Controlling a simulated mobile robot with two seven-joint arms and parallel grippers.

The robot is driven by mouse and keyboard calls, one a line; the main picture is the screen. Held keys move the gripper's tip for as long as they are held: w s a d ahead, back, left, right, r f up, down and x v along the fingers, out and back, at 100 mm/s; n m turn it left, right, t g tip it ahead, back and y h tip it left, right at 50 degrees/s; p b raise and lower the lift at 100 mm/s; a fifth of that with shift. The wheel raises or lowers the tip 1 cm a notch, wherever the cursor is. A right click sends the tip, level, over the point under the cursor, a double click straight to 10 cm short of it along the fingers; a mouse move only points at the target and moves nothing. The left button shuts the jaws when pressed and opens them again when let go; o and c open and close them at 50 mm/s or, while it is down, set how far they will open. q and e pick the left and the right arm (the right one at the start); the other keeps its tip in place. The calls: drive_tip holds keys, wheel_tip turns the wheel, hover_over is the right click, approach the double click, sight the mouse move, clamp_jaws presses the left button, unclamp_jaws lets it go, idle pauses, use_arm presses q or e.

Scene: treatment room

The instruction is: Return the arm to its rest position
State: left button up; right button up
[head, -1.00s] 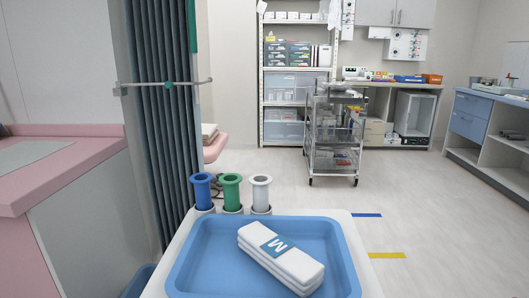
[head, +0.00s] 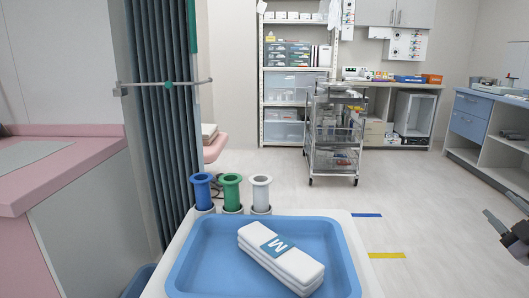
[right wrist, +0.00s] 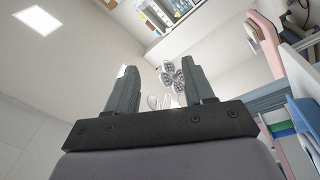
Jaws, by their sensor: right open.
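My right gripper (head: 497,226) shows at the right edge of the head view, over the floor and well to the right of the blue tray (head: 190,262). In the right wrist view my right gripper (right wrist: 158,85) points up, with its two fingers apart and nothing between them. A folded white cloth bundle (head: 285,262) with a blue band marked M lies in the tray. My left gripper is not in the head view.
Blue (head: 202,190), green (head: 231,191) and white (head: 261,192) flanged tubes stand behind the tray. A pink-topped counter (head: 70,165) is at left, beside a curtain (head: 168,130). A wire cart (head: 334,140) stands farther back. The floor (head: 420,215) right of the tray is open.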

drive_tip(key=s+d+f+m+g+h, duration=0.1)
drive_tip(key=d+f+m+g+h, duration=0.4)
drive_tip(key=d+f+m+h, duration=0.15)
drive_tip(key=s+a+f+g+y, duration=0.15)
drive_tip(key=s+a+f, duration=0.25)
drive_tip(key=a+f, duration=0.4)
drive_tip(key=s+a+f+y, duration=0.3)
drive_tip(key=s+a+f, duration=0.1)
drive_tip(key=a+f, duration=0.4)
drive_tip(key=s+a+f+g+y, duration=0.1)
drive_tip(key=s+a+f+y, duration=0.2)
drive_tip(key=s+a+f, duration=0.35)
drive_tip(key=s+a+f+m+g+y, duration=0.1)
drive_tip(key=s+a, duration=0.5)
drive_tip(key=a, duration=0.3)
drive_tip(key=s+a+f+m+g+y, duration=0.1)
drive_tip(key=s+a, duration=0.5)
drive_tip(key=a, duration=0.3)
wheel_tip(320, 180, up, 15)
drive_tip(key=d+p, duration=0.2)
drive_tip(key=p, duration=1.7)
drive_tip(key=shift+r, duration=0.15)
drive_tip(key=shift+s, duration=0.1)
